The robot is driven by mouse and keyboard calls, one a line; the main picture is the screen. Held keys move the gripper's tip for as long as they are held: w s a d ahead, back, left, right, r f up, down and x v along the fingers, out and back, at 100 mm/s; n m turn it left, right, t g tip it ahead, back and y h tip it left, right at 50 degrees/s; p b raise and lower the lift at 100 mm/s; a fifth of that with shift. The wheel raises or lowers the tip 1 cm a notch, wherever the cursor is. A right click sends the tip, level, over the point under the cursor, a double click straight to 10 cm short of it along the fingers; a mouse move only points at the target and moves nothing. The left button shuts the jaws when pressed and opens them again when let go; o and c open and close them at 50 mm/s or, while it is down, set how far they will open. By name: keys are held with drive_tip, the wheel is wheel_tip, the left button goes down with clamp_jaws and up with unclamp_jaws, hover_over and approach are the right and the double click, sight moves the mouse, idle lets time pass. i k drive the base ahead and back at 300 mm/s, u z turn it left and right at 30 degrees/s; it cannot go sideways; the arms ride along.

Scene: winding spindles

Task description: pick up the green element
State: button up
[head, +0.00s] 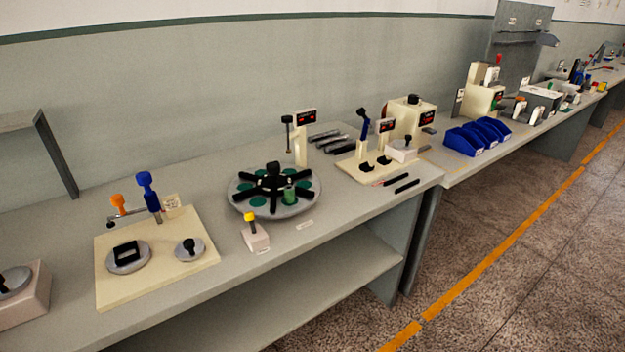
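A small green cylindrical element (289,193) stands upright on the round grey turntable (240,204) in the middle of the workbench. It sits toward the right front of the turntable, beside the arms of a black star-shaped hub (273,179). Flat dark green round spots (258,201) lie on the turntable between the hub's arms. My gripper is not in view.
A cream fixture (120,283) stands left of the turntable, and a small block with a yellow knob (255,236) in front. A post with a red display (301,143) rises behind. Another cream fixture (368,178) and blue bins (465,142) are right.

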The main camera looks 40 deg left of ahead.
sight(288, 189)
drive_tip(key=u, duration=0.55)
drive_tip(key=i, duration=1)
drive_tip(key=u, duration=0.8)
drive_tip(key=k, duration=0.85)
drive_tip(key=u, duration=0.15)
drive_tip(key=i, duration=0.9)
drive_tip(key=z, duration=0.1)
